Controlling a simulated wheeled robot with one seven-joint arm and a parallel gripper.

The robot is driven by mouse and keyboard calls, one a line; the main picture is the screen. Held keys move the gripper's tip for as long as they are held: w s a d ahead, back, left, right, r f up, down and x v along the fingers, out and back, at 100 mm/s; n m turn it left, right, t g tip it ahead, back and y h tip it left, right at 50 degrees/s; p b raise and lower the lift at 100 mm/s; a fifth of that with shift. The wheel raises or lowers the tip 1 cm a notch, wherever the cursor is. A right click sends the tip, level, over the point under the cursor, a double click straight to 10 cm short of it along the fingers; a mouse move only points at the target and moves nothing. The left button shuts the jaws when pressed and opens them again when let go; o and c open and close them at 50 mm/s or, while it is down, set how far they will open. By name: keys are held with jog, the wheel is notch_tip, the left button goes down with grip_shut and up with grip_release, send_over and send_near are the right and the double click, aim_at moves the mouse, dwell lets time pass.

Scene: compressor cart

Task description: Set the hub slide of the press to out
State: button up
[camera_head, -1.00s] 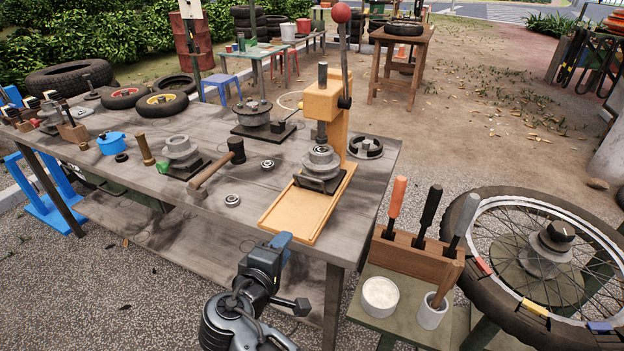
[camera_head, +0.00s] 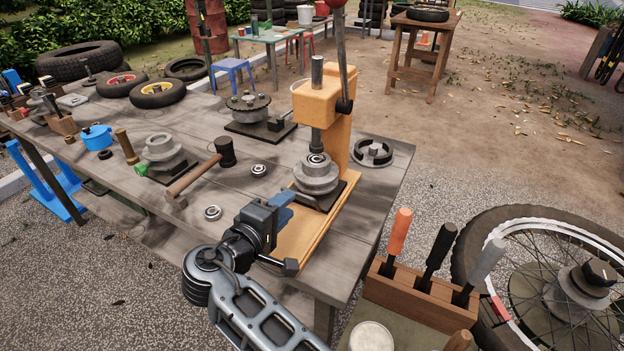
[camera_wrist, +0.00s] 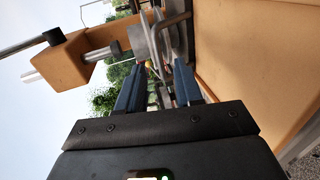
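The orange press (camera_head: 320,101) stands on the table with its base plate (camera_head: 322,226) running toward me. A grey metal hub (camera_head: 316,177) sits on a dark slide plate (camera_head: 329,202) below the ram (camera_head: 317,138). In the wrist view, turned sideways, the hub (camera_wrist: 143,42) is ahead with a bent metal handle (camera_wrist: 176,22) at the slide. My gripper (camera_head: 287,204) is over the front part of the base plate, short of the slide. Its blue fingers (camera_wrist: 158,78) are apart with nothing held between them. It hides part of the slide's front and the base plate's left edge.
The press lever (camera_head: 342,60) rises above the press. A hammer (camera_head: 200,175) and a bearing ring (camera_head: 213,212) lie to the left. A round black part (camera_head: 372,152) lies right of the press. A wooden tool block (camera_head: 420,291) with upright handles stands at the front right.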

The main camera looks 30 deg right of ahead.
aim_at(313, 180)
jog(key=x, duration=0.8)
grip_shut()
dwell(0.6)
